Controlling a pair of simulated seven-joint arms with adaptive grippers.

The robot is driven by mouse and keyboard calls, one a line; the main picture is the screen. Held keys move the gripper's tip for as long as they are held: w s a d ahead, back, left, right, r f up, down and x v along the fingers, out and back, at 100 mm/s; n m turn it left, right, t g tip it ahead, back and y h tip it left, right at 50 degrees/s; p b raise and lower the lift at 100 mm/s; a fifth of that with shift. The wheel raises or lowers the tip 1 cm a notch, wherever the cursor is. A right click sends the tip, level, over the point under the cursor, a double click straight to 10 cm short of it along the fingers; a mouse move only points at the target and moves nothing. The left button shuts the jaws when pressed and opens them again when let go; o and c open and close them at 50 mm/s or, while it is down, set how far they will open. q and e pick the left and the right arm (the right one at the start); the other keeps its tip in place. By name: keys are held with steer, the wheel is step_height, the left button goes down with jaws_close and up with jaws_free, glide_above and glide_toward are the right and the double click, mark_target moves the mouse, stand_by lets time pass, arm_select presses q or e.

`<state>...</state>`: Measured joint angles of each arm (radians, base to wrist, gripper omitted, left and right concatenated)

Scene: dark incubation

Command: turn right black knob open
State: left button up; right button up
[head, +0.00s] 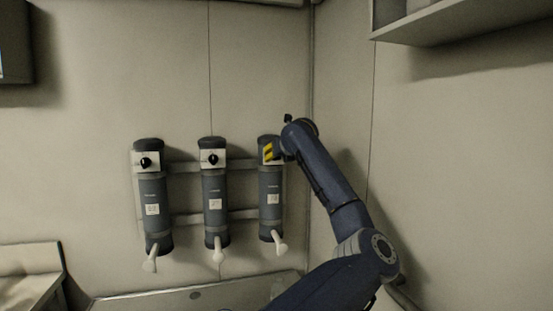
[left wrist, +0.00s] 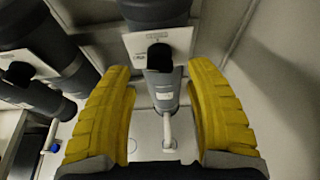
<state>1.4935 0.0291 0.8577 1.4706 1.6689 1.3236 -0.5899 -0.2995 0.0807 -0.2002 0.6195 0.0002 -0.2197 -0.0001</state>
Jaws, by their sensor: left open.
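Three grey cylinders hang on the wall, each with a white plate at the top. The right cylinder (head: 270,190) has my left gripper (head: 268,152) at its plate, and its knob is hidden there in the head view. In the left wrist view the right black knob (left wrist: 160,56) stands out from its white plate (left wrist: 180,40). The yellow fingers of my left gripper (left wrist: 159,75) are open, one on each side of the knob, with gaps between. I cannot tell how deep the knob lies between them. My right gripper is not in view.
The middle black knob (head: 213,159) and left black knob (head: 146,162) are on the neighbouring cylinders. White spouts (head: 280,244) stick out below. A side wall (head: 450,150) stands close on the right, and a shelf (head: 440,25) is at the upper right.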

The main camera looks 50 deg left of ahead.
arm_select(q)
steer(key=v, duration=0.7)
steer(key=shift+s+d, duration=0.25)
steer(key=shift+d, duration=0.05)
steer(key=shift+r, duration=0.1)
